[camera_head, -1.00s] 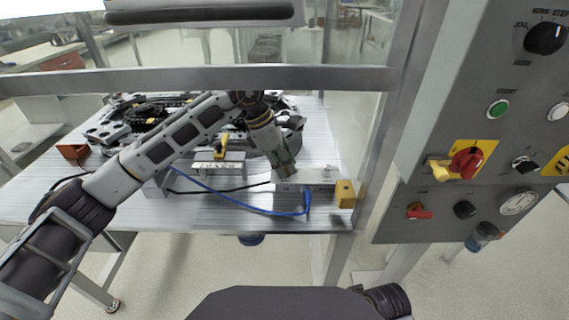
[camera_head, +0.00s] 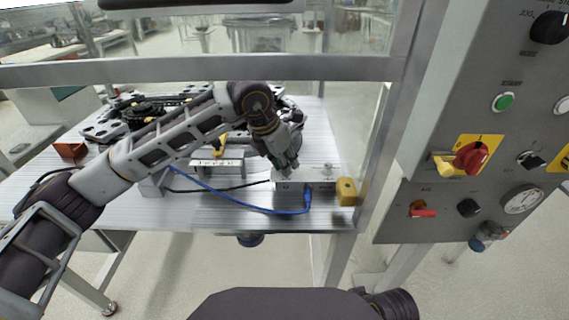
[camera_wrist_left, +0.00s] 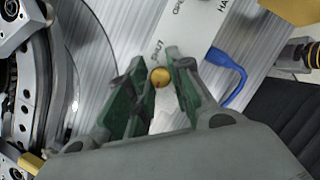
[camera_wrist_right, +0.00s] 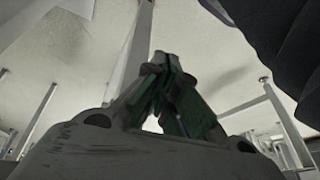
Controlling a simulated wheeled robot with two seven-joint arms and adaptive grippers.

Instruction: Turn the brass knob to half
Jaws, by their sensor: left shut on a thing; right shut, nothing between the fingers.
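The round brass knob (camera_wrist_left: 160,77) shows in the left wrist view between the green-padded fingers of my left gripper (camera_wrist_left: 158,80). The fingers are shut on it from both sides. It sits by a white plate (camera_wrist_left: 205,22) lettered SHUT, OPEN and a partly cut-off HA. In the head view my left gripper (camera_head: 287,167) points down at the left end of this plate (camera_head: 318,176), and hides the knob. I cannot make out a pointer mark on the knob. My right gripper (camera_wrist_right: 163,65) is shut and empty in the right wrist view, away from the bench.
A blue cable (camera_head: 245,206) loops in front of the plate. A yellow block (camera_head: 346,191) stands at its right end. A ring track (camera_head: 150,112) lies behind my left arm. A grey control panel (camera_head: 450,215) with switches stands at the right. A metal frame bar (camera_head: 200,70) crosses above.

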